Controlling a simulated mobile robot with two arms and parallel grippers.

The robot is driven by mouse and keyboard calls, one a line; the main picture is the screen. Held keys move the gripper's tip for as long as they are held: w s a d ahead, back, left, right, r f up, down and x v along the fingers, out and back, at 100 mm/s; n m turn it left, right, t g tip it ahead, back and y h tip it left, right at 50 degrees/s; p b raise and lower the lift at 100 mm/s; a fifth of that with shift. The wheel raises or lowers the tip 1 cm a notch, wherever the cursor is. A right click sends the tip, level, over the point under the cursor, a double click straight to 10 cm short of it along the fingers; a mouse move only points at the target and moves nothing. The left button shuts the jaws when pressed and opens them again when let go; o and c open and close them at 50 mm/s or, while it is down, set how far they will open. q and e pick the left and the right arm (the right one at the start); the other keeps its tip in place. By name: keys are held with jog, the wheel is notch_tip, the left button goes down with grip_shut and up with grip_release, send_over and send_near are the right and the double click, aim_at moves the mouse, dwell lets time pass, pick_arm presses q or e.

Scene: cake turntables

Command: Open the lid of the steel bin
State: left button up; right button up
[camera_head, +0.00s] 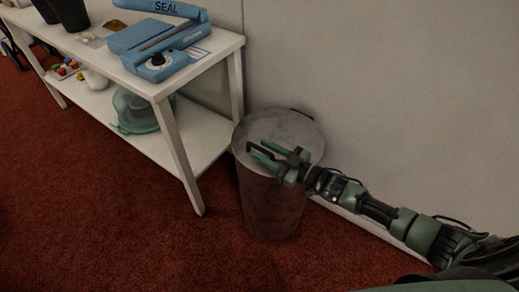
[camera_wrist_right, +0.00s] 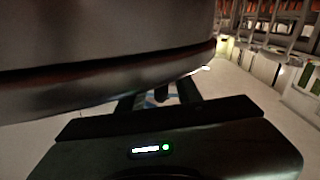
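The steel bin (camera_head: 270,205) stands upright on the red carpet between the white table and the wall. Its round grey lid (camera_head: 284,128) lies flat on top and looks shut. My right gripper (camera_head: 260,153) reaches in from the right and overlaps the front of the lid in the head view. Its fingers are apart. In the right wrist view, the bin's curved metal side and rim (camera_wrist_right: 110,85) fill the upper left, close to the fingers (camera_wrist_right: 160,98). A small dark part shows between the fingers; I cannot tell whether they touch it. My left gripper is not in view.
A white two-level table (camera_head: 222,55) stands left of the bin, its near leg close by. A blue sealer (camera_head: 160,45) is on top, and a teal translucent item (camera_head: 138,112) is on the lower shelf. The wall (camera_head: 400,90) is close behind the bin. Carpet in front is clear.

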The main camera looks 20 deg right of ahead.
jog(key=shift+x, duration=0.8)
grip_shut()
jog(key=shift+d+r, duration=0.1)
jog(key=shift+r, duration=0.05)
dwell(0.7)
